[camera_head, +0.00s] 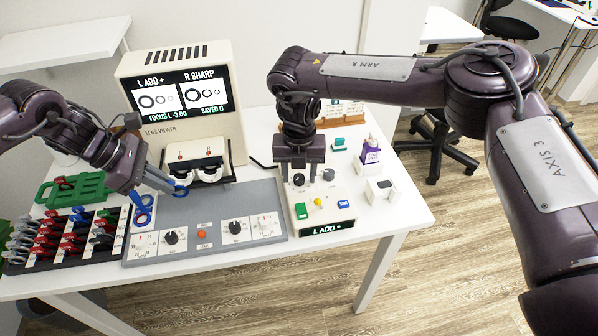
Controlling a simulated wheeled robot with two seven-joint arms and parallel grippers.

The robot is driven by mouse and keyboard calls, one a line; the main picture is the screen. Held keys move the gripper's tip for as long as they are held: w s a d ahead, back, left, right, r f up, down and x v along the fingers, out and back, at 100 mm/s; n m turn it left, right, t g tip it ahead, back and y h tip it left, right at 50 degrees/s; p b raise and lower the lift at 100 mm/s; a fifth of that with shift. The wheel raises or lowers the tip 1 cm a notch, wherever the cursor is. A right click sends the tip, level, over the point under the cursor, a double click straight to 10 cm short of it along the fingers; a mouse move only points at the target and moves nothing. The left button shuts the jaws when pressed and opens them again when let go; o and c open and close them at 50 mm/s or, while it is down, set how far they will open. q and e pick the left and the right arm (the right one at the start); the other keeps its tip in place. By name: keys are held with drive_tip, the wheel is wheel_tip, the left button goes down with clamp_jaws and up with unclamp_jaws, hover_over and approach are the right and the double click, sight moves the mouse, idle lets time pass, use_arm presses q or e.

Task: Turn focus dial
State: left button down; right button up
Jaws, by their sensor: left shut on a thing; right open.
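A white control box (325,213) stands at the table's front right. A dark dial (298,180) and a grey dial (328,175) are on it, with green, yellow and blue buttons; its display reads "L ADD +". My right gripper (299,166) points down, open, right at the dark dial; I cannot tell whether it touches. My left gripper (168,184) is shut on a small blue ringed piece (181,191), in front of the white eyepiece unit (195,155). The lens viewer's screen (181,95) reads "L ADD +", "R SHARP", "FOCUS L -3.00", "SAVED 0".
A grey panel (270,198) with dials lies at the front. A rack (100,250) of red, black and blue-handled lenses and a green tray (95,190) are at left. A purple-labelled bottle (371,156) and a white box (380,191) stand at right.

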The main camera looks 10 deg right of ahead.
wheel_tip(320, 180, up, 12)
idle(0.4)
wheel_tip(320, 180, up, 12)
hover_over(299, 177)
idle(0.6)
idle(1.3)
wheel_tip(299, 177, down, 24)
drive_tip(key=n, duration=0.4)
